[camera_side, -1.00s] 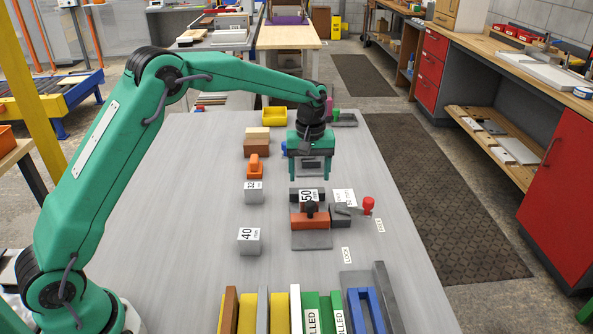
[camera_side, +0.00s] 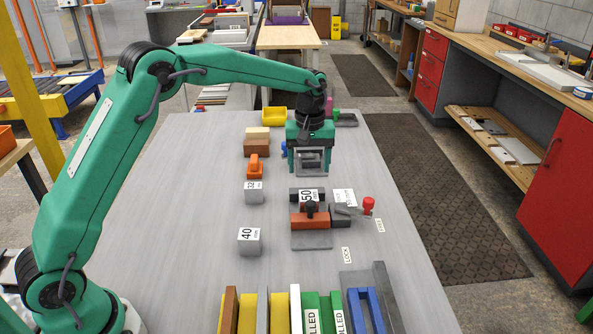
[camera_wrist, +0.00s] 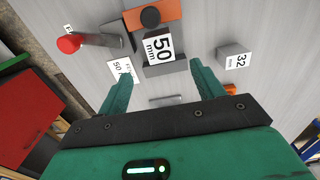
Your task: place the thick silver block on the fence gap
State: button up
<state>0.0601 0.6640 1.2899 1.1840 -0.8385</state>
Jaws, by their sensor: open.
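My gripper (camera_side: 310,168) is open above the grey board, behind the clamp fixture. In the wrist view its fingertips (camera_wrist: 161,74) are wide apart, with a small silver bar (camera_wrist: 165,101) visible between the fingers and not gripped. Grey metal also shows between the fingers in the side view (camera_side: 313,157). A silver block marked 50 mm (camera_side: 308,197) sits at the fixture behind the orange clamp piece (camera_side: 310,220); it also shows in the wrist view (camera_wrist: 159,48). Smaller silver blocks are marked 40 (camera_side: 249,248) and 32 (camera_side: 254,198). I cannot tell which part is the fence gap.
A red-knobbed lever (camera_side: 368,205) stands right of the clamp, near LOCK and FREE labels. Orange (camera_side: 255,168), brown (camera_side: 256,147) and yellow (camera_side: 275,114) pieces lie left of my gripper. Several coloured bars stand at the front. The board's left side is clear.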

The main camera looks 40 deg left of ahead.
jog(key=s+a+r+m+t, duration=0.2)
jog(key=s+r+m+t, duration=0.15)
jog(key=s+r, duration=1.05)
jog(key=s+f+m+t, duration=0.1)
jog(key=s+m, duration=0.1)
jog(key=s, duration=0.7)
jog(key=s+a+f+m+t, duration=0.1)
jog(key=s+f+m, duration=0.1)
jog(key=s, duration=0.8)
jog(key=shift+s+a+m, duration=0.2)
jog(key=shift+m, duration=0.55)
